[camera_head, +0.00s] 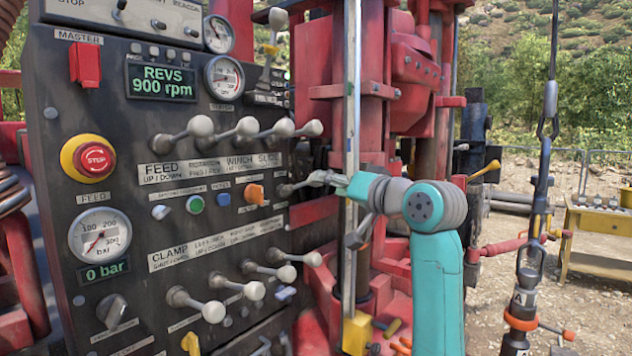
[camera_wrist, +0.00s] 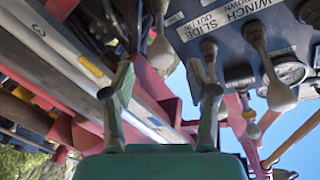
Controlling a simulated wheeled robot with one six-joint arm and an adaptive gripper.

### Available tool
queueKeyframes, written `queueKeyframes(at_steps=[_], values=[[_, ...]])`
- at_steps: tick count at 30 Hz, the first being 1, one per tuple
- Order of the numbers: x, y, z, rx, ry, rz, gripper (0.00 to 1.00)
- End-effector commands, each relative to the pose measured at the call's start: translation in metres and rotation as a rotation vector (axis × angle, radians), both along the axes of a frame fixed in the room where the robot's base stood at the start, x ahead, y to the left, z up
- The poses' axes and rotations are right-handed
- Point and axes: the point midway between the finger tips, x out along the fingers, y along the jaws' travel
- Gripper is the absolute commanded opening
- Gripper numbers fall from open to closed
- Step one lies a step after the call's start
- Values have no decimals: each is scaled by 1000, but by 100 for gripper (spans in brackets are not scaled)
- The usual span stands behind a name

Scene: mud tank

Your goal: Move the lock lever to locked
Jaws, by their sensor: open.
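No label that I can read names the lock lever, so I cannot tell which lever it is. The black control panel (camera_head: 135,220) carries a row of levers with pale round knobs, the rightmost by the SLIDE label being the slide lever (camera_head: 312,128). My gripper (camera_head: 322,178) is at the panel's right edge, below that lever. In the wrist view its two fingers (camera_wrist: 163,85) stand apart with nothing held. A pale-knobbed lever (camera_wrist: 160,50) shows beyond the gap between the fingertips, apart from them as far as I can see.
A tall lever with a yellow band (camera_head: 271,48) stands at the panel's upper right. A lower lever row (camera_head: 255,290) sits beneath. A vertical grey rail (camera_head: 351,90) and red machine frame (camera_head: 385,110) crowd my arm. Open gravel (camera_head: 590,310) lies to the right.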

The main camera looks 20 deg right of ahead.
Motion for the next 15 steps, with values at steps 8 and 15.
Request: queueKeyframes(at_steps=[8, 15], values=[[43, 18, 0, 1, 0, 0, 58], [59, 24, -1, 0, 0, -1, 58]])
